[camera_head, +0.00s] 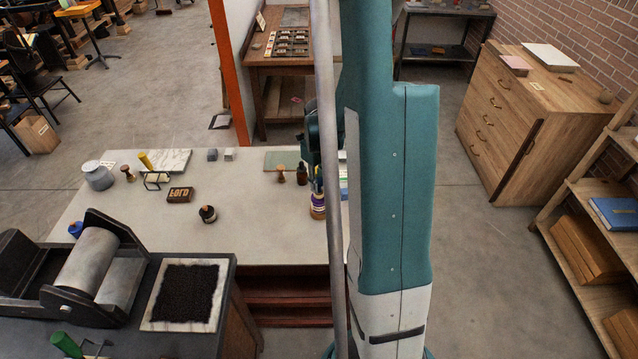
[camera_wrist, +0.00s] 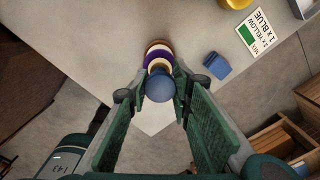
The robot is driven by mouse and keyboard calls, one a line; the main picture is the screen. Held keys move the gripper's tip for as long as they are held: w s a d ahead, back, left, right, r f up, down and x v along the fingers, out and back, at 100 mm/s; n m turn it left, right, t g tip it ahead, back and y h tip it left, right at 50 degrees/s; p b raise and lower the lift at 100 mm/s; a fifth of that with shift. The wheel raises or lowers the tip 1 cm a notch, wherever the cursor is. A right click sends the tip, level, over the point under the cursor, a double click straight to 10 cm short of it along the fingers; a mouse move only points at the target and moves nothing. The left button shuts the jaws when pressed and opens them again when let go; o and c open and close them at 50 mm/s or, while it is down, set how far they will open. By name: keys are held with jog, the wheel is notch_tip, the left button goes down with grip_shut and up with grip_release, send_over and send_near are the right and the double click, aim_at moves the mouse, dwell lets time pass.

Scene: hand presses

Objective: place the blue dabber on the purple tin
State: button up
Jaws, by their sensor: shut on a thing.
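The blue dabber, with a round blue top (camera_wrist: 160,88) and a pale neck, is between my gripper's (camera_wrist: 160,76) green fingers in the wrist view. The fingers are shut on it. The purple tin (camera_wrist: 151,55), a purple band with a brown and cream rim, shows directly beyond the dabber, mostly covered by it. In the head view the purple tin (camera_head: 318,211) stands on the pale bench beside my arm, with my gripper (camera_head: 317,180) just above it. The dabber is in line with the tin; I cannot tell whether they touch.
A small blue block (camera_wrist: 217,66) and a printed card (camera_wrist: 262,31) lie near the tin in the wrist view. The bench's front middle is clear.

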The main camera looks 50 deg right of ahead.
jog(key=shift+f, duration=0.2)
jog(key=o, duration=0.9)
jog(key=shift+r, duration=0.25)
jog(key=shift+r, duration=5.95)
jog(key=shift+a, duration=0.1)
